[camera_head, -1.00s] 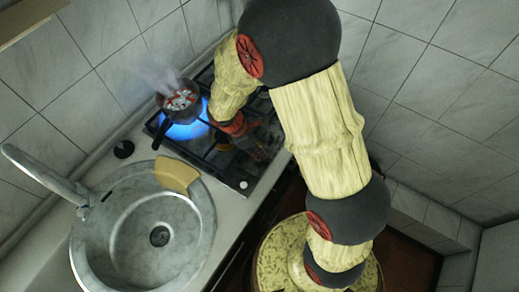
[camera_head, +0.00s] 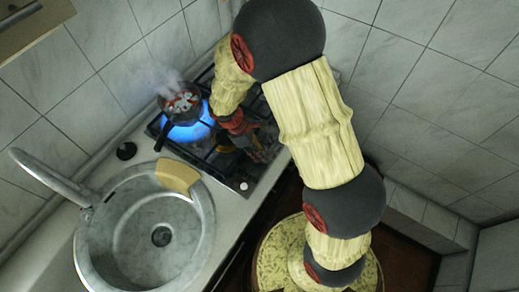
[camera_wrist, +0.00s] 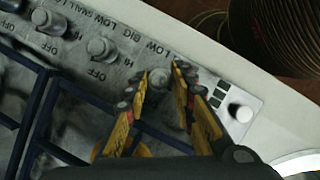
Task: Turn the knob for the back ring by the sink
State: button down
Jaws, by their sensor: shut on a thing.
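In the wrist view my gripper (camera_wrist: 161,74) is shut on a grey knob (camera_wrist: 158,80) at the end of the knob row, closest to the white round button. One yellow-and-black finger is on each side of it. In the head view my gripper (camera_head: 252,143) is over the front strip of the hob (camera_head: 222,162), partly hidden and dark. The back ring by the sink has a blue flame (camera_head: 188,131) under a dark steaming pot (camera_head: 181,101) with red and white contents. The knob's pointer is not readable.
The round sink (camera_head: 88,255) with its tap (camera_head: 45,176) lies left of the hob, with a yellowish piece (camera_head: 178,177) on its rim. More knobs (camera_wrist: 100,48) and dark pan-support bars (camera_wrist: 35,115) are close to my fingers. Tiled walls stand behind the hob.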

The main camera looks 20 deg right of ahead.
jog(key=m+g+p, duration=0.1)
jog(key=m+p, duration=0.1)
jog(key=m, duration=0.1)
jog(key=shift+w+d+r+m+y, duration=0.1)
jog(key=shift+m+y, duration=0.3)
jog(key=m+g+y+p, duration=0.1)
jog(key=m, duration=0.2)
jog(key=shift+m, duration=0.3)
jog(key=m+p, duration=0.1)
jog(key=m+y, duration=0.1)
jog(key=m, duration=0.1)
jog(key=shift+w+d+m+g+y+p, duration=0.1)
jog(key=shift+d+m+g+y+p, duration=0.05)
jog(key=shift+m+g+y+p, duration=0.2)
jog(key=shift+d+m+y+p, duration=0.1)
jog(key=shift+m+y+p, duration=0.5)
jog(key=shift+m, duration=1.25)
jog(key=c, duration=1.6)
grip_release()
jog(key=shift+c, duration=0.2)
jog(key=shift+o, duration=0.7)
